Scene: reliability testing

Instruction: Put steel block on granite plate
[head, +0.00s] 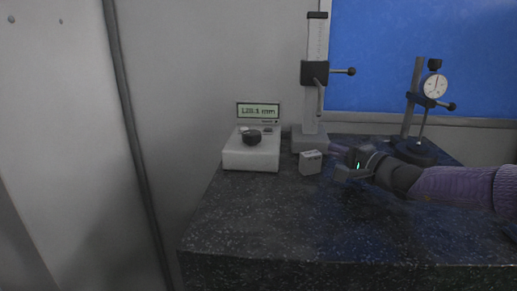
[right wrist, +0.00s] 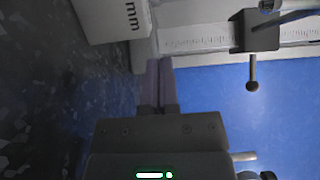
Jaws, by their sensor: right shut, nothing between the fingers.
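The steel block (head: 310,162) is a small pale grey block with dark marks on its top edge. It stands on the dark speckled granite plate (head: 270,225), between the readout box and my right gripper. In the right wrist view the block (right wrist: 105,22) is at the upper left, with "mm" lettering on it. My right gripper (head: 338,150) reaches in from the right, behind and right of the block. Its fingers (right wrist: 158,66) are shut and empty, just short of the block in the wrist view. My left gripper is not in view.
A white readout box (head: 252,153) stands left of the block. A height gauge (head: 314,90) stands behind it, with a protruding handle. A dial indicator stand (head: 412,110) is at the back right, behind my right arm. The front of the plate is clear.

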